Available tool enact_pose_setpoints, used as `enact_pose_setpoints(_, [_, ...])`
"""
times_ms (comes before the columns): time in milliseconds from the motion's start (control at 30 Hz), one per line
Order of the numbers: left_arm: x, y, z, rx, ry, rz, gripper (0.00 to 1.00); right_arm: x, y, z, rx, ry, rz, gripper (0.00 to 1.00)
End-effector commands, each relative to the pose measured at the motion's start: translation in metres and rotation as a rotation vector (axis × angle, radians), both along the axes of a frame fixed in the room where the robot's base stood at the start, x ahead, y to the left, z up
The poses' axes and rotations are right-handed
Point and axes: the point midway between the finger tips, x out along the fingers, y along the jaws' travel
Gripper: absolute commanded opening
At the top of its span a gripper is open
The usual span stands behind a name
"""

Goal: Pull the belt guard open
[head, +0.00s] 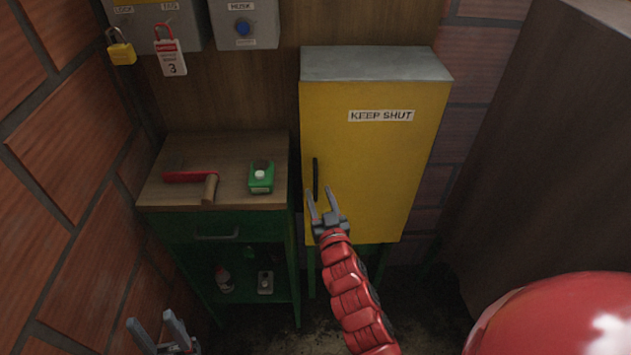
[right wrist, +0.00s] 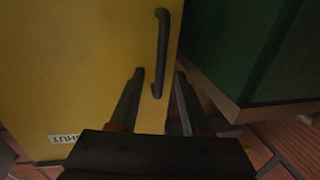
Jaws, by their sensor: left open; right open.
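The belt guard is a yellow door (head: 368,170) labelled KEEP SHUT on a cabinet with a grey top, and it looks shut. A black vertical bar handle (head: 316,180) sits near its left edge. My right gripper (head: 321,203) is open at the lower end of the handle. In the right wrist view the handle (right wrist: 161,55) rises ahead of the two spread fingers (right wrist: 158,92), its lower end between them in the picture. Whether they touch it I cannot tell. My left gripper (head: 158,328) is open and empty, low at the left.
A bench (head: 240,205) with a wooden top and green drawer stands left of the guard. It carries a red-and-wood tool (head: 195,182) and a green box (head: 261,178). A yellow padlock (head: 122,52) and red lock with tag (head: 170,55) hang above. Brick walls close both sides.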

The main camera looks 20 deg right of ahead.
Motion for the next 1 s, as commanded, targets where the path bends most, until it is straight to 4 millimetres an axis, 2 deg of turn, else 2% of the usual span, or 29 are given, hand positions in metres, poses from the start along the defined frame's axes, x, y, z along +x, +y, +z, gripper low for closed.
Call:
enact_pose_setpoints(100, [0.000,0.000,0.005,0.000,0.000,0.000,0.50,0.021,-0.001,0.004,0.000,-0.004,0.000,0.47])
enact_pose_setpoints(300, [0.000,0.000,0.007,0.000,0.000,0.000,0.50,0.040,-0.002,0.002,0.000,-0.004,0.002,0.47])
enact_pose_setpoints(667, [0.000,0.000,0.007,0.000,0.000,0.000,0.50,0.044,-0.003,0.001,0.000,-0.003,0.002,0.47])
enact_pose_setpoints(900, [0.000,0.000,0.007,0.000,0.000,0.000,0.50,0.044,-0.003,0.000,0.000,-0.002,0.002,0.04])
enact_pose_setpoints(933, [0.000,0.000,0.007,0.000,0.000,0.000,0.50,0.044,-0.003,0.001,0.000,-0.002,0.002,0.00])
enact_pose_setpoints(1000, [0.000,0.000,0.007,0.000,0.000,0.000,0.50,0.044,-0.003,0.000,0.000,-0.002,0.002,0.00])
